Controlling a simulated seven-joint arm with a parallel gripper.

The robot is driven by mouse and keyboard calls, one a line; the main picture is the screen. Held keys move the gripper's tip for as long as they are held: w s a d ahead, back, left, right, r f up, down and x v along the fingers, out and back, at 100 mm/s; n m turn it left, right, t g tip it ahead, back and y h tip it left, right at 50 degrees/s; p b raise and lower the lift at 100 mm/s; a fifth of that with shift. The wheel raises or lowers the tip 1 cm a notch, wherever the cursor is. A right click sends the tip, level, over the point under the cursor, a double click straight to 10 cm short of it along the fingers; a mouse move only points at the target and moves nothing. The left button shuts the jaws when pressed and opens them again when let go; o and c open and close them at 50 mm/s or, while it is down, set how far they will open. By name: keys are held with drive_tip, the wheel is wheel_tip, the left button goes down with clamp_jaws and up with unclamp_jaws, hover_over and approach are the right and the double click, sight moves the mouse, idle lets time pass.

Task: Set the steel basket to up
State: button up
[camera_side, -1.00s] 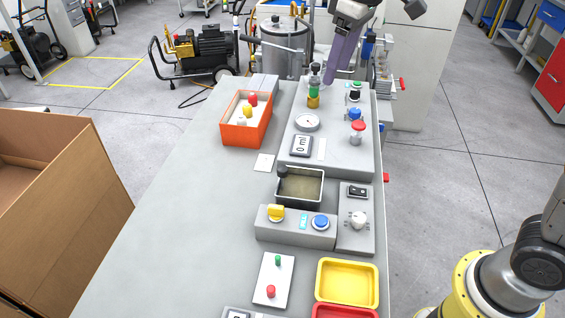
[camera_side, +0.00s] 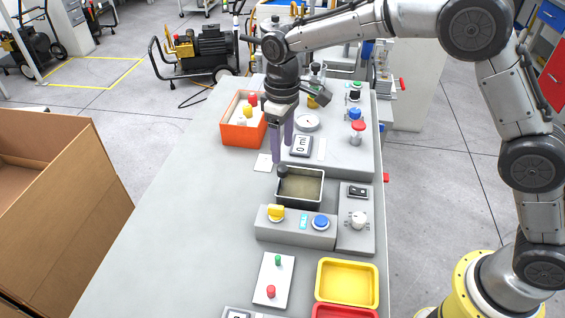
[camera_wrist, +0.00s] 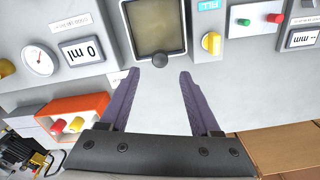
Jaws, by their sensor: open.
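The steel basket (camera_side: 302,185) is a dark-rimmed rectangular tray with a murky olive inside, in the middle of the bench; the wrist view shows it at the top centre (camera_wrist: 157,24). A dark round knob (camera_side: 283,171) is at its left back corner; in the wrist view the knob (camera_wrist: 160,60) is at the basket's lower edge. Whether the basket is raised or lowered I cannot tell. My gripper (camera_side: 281,160) is open and empty, pointing down close to the knob. In the wrist view its purple fingers (camera_wrist: 158,75) lie either side of the knob, apart from it.
A grey panel in front of the basket carries a yellow knob (camera_side: 276,212) and a blue button (camera_side: 320,222). Behind are a gauge (camera_side: 307,122), a "0 ml" display (camera_side: 301,146) and an orange bin (camera_side: 237,138). A yellow tray (camera_side: 347,282) is nearer. The bench's left side is clear.

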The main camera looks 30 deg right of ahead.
sight(282, 168)
wheel_tip(282, 168, down, 6)
drive_tip(key=shift+f, duration=0.1)
idle(0.4)
clamp_jaws()
idle(1.2)
